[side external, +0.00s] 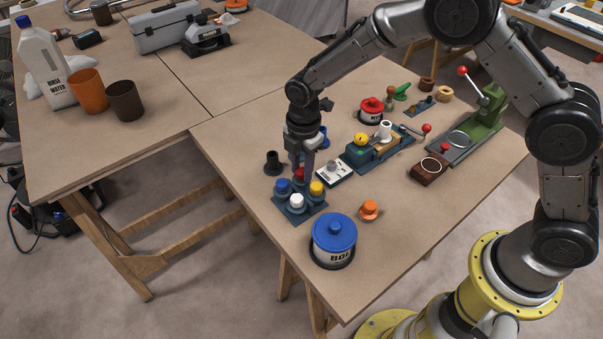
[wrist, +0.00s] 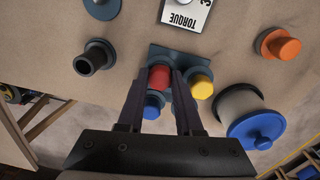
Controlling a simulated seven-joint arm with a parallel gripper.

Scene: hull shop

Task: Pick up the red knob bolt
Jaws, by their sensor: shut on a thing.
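The red knob bolt (wrist: 159,78) sits at one corner of a dark blue-grey plate (wrist: 180,52) that also carries blue, yellow and white knobs. In the side view the red knob (side external: 299,173) shows only partly, behind the gripper fingers. My gripper (side external: 304,162) points down over the plate. In the wrist view its two dark fingers (wrist: 161,80) reach to either side of the red knob and are shut on it. I cannot tell whether the bolt is lifted off its seat.
Close by are the blue knob (side external: 282,186), white knob (side external: 297,200) and yellow knob (side external: 316,187). A black cup-like piece (side external: 273,162), a torque card (side external: 334,173), an orange knob (side external: 369,209) and a large blue-lidded pot (side external: 334,240) stand around. The table's front-left edge is near.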

